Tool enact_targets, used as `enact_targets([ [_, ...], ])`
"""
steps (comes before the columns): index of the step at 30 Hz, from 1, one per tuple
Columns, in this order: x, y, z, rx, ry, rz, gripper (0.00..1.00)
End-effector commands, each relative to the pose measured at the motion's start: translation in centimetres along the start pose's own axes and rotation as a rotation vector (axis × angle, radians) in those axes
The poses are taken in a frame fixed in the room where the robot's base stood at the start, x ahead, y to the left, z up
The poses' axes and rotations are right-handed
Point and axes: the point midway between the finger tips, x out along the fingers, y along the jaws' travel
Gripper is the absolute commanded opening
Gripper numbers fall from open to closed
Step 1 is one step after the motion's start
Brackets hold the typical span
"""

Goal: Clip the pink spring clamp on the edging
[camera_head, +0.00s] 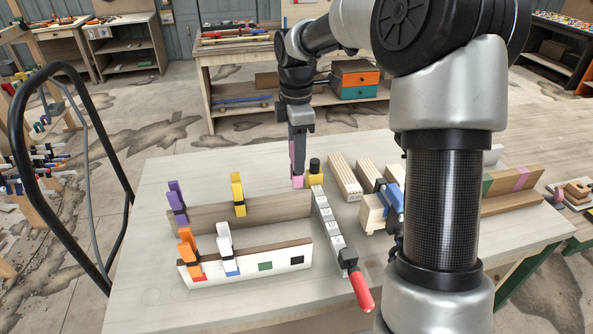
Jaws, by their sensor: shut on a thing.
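My gripper (298,150) points down above the far side of the pale worktable. It is shut on the pink spring clamp (297,180), which shows as a narrow pink strip below and beside the fingers. The clamp is partly hidden, and I cannot tell whether its lower end touches anything. A brown wooden board (270,212) stands to the lower left with a purple clamp (177,200) and a yellow clamp (238,193) on it. Nearer, a white strip with a brown top edge (285,250) carries an orange clamp (187,252) and a white clamp (225,247). I cannot tell which piece is the edging.
A grey bar clamp (328,222) with a red handle (361,291) lies right of the boards, its yellow-and-black end close to the pink clamp. Wooden blocks (344,177) and a blue tool (393,199) lie further right. The table's left front is clear.

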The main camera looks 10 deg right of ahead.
Motion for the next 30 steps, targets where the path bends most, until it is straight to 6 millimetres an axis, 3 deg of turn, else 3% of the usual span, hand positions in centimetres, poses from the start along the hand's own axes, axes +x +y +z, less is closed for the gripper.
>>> enact_targets([
  [5, -2.4, -0.5, -0.6, -0.004, 0.000, 0.003, 0.07],
  [8, -2.8, -2.1, -2.4, -0.012, 0.003, 0.002, 0.07],
  [15, -2.0, -9.5, -8.0, -0.018, 0.006, 0.001, 0.07],
  [21, -0.8, -14.5, -10.5, -0.008, 0.002, -0.001, 0.07],
  [25, -0.5, -15.9, -11.0, -0.001, 0.000, -0.001, 0.07],
  [30, -0.5, -16.1, -11.1, 0.000, 0.000, -0.002, 0.07],
])
